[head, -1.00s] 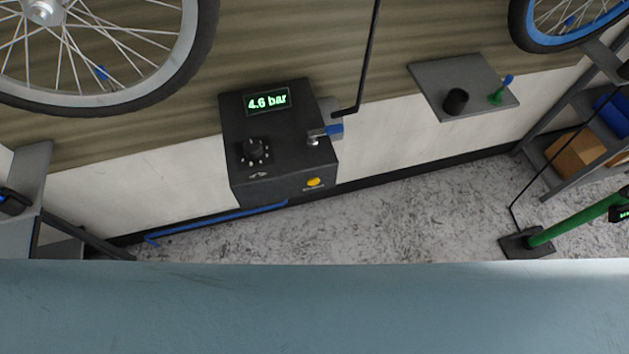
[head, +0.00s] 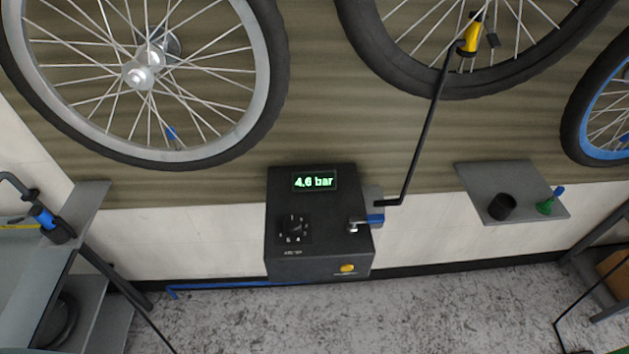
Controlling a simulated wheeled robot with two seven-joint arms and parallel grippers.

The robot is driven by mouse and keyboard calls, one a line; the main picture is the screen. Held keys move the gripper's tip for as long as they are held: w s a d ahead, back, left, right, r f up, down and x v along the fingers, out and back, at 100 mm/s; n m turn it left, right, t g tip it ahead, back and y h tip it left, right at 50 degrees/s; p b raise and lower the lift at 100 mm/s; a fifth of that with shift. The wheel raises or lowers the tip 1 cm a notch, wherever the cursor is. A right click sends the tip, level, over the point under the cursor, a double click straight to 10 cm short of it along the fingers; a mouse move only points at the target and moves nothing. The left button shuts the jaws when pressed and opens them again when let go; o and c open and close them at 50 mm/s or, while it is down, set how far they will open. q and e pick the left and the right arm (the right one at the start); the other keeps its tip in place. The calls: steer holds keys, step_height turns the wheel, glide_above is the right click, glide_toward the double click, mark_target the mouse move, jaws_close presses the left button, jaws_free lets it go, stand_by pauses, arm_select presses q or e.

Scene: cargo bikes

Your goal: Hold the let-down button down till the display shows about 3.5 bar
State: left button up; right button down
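A black inflator box (head: 318,235) is mounted on the wall in the middle of the head view. Its lit green display (head: 314,181) reads 4.6 bar. A black dial (head: 293,229) with numbers sits on its left side. A round yellow button (head: 347,268) is low on the front face, with a label too small to read. A small lever with a blue end (head: 375,219) is at the right side. A black hose (head: 421,140) runs from there up to a yellow chuck (head: 473,36) at the middle wheel. Neither of my grippers is in view.
A grey-rimmed wheel (head: 262,85) hangs upper left and a dark-tyred wheel (head: 420,80) upper middle. A small wall shelf (head: 525,180) holds a black cup (head: 502,207) and a green item (head: 545,206). A grey bench (head: 90,205) stands left.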

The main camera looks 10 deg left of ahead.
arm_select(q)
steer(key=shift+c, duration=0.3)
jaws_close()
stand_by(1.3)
